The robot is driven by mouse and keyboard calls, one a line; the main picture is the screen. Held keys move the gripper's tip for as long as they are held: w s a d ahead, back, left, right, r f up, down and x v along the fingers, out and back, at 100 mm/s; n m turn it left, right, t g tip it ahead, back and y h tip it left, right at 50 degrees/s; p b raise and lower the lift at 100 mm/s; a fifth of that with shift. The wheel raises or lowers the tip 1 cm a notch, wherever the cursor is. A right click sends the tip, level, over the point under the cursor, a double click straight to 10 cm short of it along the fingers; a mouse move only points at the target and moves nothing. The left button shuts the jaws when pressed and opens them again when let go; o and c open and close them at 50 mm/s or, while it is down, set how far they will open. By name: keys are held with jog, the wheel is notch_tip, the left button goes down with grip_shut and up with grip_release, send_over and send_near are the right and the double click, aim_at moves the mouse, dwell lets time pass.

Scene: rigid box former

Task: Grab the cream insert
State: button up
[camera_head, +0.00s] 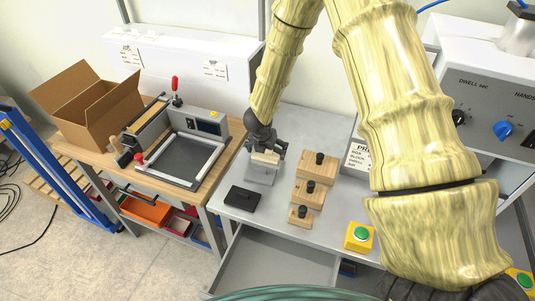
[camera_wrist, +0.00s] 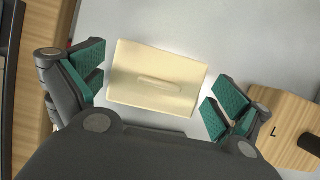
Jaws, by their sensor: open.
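The cream insert (camera_wrist: 158,80) is a pale rectangular block with a raised bar in its middle. In the wrist view it lies between the green-padded fingers of my gripper (camera_wrist: 162,88), with a gap on each side. The fingers are open and hold nothing. In the head view the cream insert (camera_head: 265,158) shows just below my gripper (camera_head: 268,149), partly covered by it. It appears to be on top of a grey block (camera_head: 261,174) on the grey bench.
Several wooden blocks with black knobs (camera_head: 311,194) stand just right of my gripper; one, marked L (camera_wrist: 283,135), is close to the right finger. A black pad (camera_head: 242,198) lies in front. A green button (camera_head: 359,236) stands further right. A framed device (camera_head: 183,158) and cardboard box (camera_head: 92,108) are left.

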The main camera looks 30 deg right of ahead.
jog(key=shift+c, duration=0.2)
jog(key=c, duration=0.4)
